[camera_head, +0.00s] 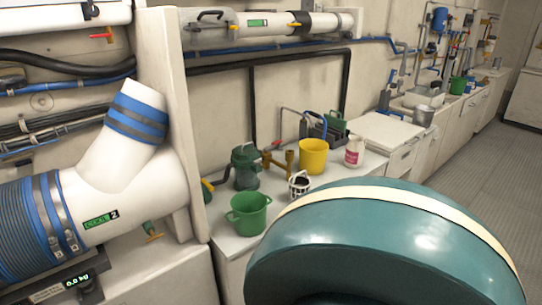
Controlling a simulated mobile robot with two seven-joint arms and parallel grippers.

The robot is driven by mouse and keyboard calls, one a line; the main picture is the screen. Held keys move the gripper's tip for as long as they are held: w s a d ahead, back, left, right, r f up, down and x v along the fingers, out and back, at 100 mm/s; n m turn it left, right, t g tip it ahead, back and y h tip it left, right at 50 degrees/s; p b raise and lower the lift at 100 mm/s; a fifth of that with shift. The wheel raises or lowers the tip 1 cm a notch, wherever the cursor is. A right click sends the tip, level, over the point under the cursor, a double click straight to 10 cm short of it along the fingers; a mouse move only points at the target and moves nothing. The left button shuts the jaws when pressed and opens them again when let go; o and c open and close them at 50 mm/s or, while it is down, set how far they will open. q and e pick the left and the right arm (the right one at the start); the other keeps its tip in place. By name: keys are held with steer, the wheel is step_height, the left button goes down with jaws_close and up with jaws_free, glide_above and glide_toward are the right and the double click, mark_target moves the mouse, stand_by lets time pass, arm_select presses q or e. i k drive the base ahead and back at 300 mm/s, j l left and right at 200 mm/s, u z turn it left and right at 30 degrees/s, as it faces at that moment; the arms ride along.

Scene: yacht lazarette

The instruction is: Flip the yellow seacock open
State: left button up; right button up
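Several yellow valve handles show, and I cannot tell which one is the yellow seacock. A yellow handle on a green valve (152,234) is low at the left, below the white branched pipe. Another yellow handle (208,186) is partly hidden behind the edge of the white upright panel. Two small yellow levers sit on the upper white pipe, one at its left part (235,27) and one farther right (294,24). Whether any of these is open or shut is too small to tell. Neither of my grippers is in view.
A white branched pipe (130,190) with blue clamps fills the left. A large teal rounded form hides the lower right. Grey floor (475,170) is clear.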

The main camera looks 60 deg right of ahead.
mark_target(203, 181)
steer(key=z, duration=1.55)
steer(key=i+l, duration=0.15)
steer(key=l, duration=0.25)
steer(key=i+l, duration=0.15)
steer(key=l, duration=0.25)
steer(key=i+l, duration=0.15)
steer(key=l, duration=0.25)
steer(key=i+l, duration=0.1)
steer(key=l, duration=0.3)
steer(key=i+l, duration=0.15)
steer(key=l, duration=0.25)
steer(key=i+l+u, duration=0.1)
steer(key=l, duration=0.3)
steer(key=i+l, duration=0.2)
steer(key=l, duration=0.2)
steer(key=i+l, duration=0.1)
steer(key=l, duration=0.3)
